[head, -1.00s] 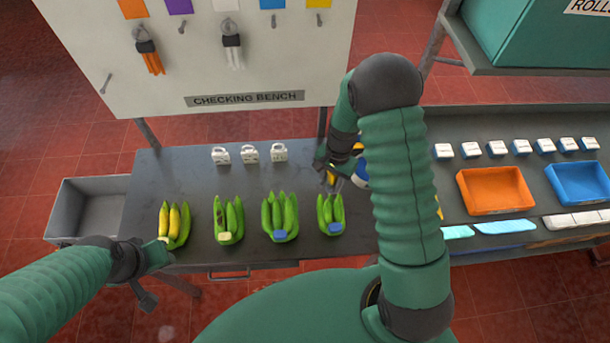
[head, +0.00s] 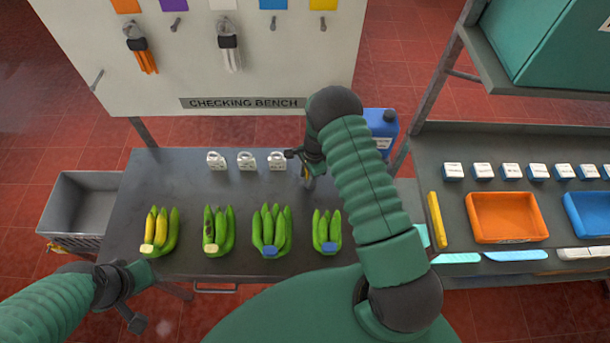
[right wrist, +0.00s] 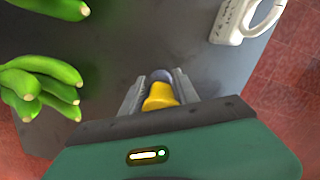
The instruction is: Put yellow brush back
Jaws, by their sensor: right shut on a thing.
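My right gripper (head: 308,178) is over the back right part of the dark bench, close to the rightmost white padlock-shaped block. In the right wrist view, the jaws (right wrist: 160,92) are shut on a yellow piece with a grey rounded end, apparently the yellow brush (right wrist: 161,97). Its rest is hidden, and the arm hides most of it in the head view. The hook (head: 323,23) under the yellow tag (head: 323,4) on the white board is empty. My left gripper (head: 136,312) is low at the left, beside the bench front; its jaws are unclear.
Several green banana bunches (head: 271,229) line the bench front. White blocks (head: 246,161) stand behind them. An orange brush (head: 146,60) and a white brush (head: 230,58) hang on the board. A blue jug (head: 383,128) stands behind my right arm. A grey bin (head: 80,205) is at the left.

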